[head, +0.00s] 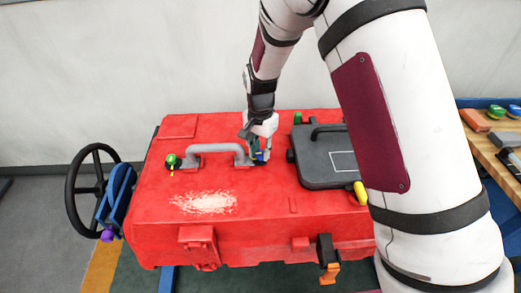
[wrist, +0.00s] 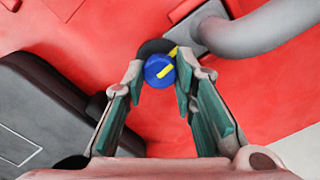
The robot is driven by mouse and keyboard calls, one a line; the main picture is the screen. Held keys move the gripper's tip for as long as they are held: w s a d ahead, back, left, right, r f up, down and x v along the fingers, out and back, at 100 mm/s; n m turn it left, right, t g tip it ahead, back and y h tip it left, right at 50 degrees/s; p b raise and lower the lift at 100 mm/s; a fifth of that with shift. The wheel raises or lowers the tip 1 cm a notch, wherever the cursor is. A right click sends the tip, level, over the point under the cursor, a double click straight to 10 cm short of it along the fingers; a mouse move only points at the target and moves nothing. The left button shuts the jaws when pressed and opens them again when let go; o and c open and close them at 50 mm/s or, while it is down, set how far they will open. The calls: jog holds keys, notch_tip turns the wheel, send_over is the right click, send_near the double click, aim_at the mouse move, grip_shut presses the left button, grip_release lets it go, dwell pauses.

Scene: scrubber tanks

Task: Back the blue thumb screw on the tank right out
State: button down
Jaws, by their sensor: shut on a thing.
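In the head view my gripper (head: 259,143) points down at the right end of the handle, and a little of the blue screw (head: 259,155) shows between the fingers. The red tank (head: 270,205) lies under it all. How far the screw is turned out cannot be told.
A dark grey lid (head: 325,170) with a black handle stands close to the right of my gripper. A green knob (head: 172,160) is at the handle's left end. A black handwheel (head: 85,190) is at far left. A wooden bench (head: 500,135) with small parts is at right.

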jog(key=n+b, duration=0.1)
jog(key=n, duration=0.3)
jog(key=shift+f+n, duration=0.15)
jog(key=shift+n, duration=0.15)
jog(key=n, duration=0.3)
jog(key=shift+n+b, duration=0.35)
jog(key=shift+n, duration=0.05)
jog(key=n, duration=0.4)
jog(key=shift+b, duration=0.4)
jog(key=n, duration=0.5)
jog(key=shift+s, duration=0.1)
jog(key=n, duration=0.4)
jog(key=shift+n, duration=0.3)
jog(key=n, duration=0.8)
jog(key=shift+n, duration=2)
jog(key=shift+d+n, duration=0.1)
jog(key=shift+n, duration=0.3)
